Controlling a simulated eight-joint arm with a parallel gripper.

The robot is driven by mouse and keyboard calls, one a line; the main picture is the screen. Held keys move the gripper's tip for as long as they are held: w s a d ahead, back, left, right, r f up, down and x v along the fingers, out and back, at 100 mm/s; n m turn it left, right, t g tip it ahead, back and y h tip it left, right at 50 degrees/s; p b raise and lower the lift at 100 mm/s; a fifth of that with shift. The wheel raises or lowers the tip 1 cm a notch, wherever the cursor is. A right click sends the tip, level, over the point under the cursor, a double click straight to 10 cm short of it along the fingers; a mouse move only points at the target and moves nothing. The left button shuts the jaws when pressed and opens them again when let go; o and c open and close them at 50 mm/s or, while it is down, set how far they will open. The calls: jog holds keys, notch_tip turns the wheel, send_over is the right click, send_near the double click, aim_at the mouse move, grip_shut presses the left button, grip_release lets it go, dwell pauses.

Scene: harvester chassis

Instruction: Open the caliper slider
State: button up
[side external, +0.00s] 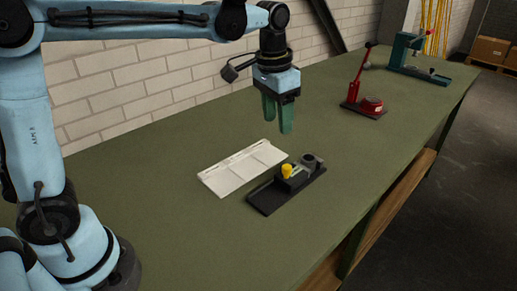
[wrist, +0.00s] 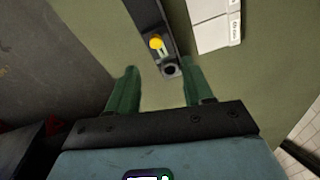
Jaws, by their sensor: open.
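The caliper (side external: 287,186) is a dark device on a black base plate on the green bench, with a yellow knob (side external: 287,171) and a grey round part (side external: 311,161) at its right end. In the wrist view the yellow knob (wrist: 156,43) lies ahead of my fingers, and the grey round part (wrist: 170,69) shows between the fingertips' lines. My gripper (side external: 278,130) has green fingers, points down and is above the bench, just behind and over the caliper, apart from it. In the wrist view my gripper (wrist: 160,76) is open and empty. Which part slides is not clear.
A white panel (side external: 243,167) lies flat beside the caliper on the green bench (side external: 180,230). A red press-like tool (side external: 364,95) and a teal tool (side external: 415,60) stand farther right. A brick wall is behind; the bench's front edge is close.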

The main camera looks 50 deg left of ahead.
aim_at(287, 166)
jog(key=shift+m+g, duration=0.3)
jog(key=shift+g, duration=0.3)
jog(key=w+f, duration=0.1)
jog(key=f, duration=0.3)
jog(key=d+f, duration=0.1)
jog(key=f, duration=0.4)
jog(key=w+f, duration=0.1)
jog(key=f, duration=0.3)
jog(key=shift+w+d+f, duration=0.2)
jog(key=shift+w+d, duration=0.05)
jog(key=shift+w, duration=0.1)
grip_shut()
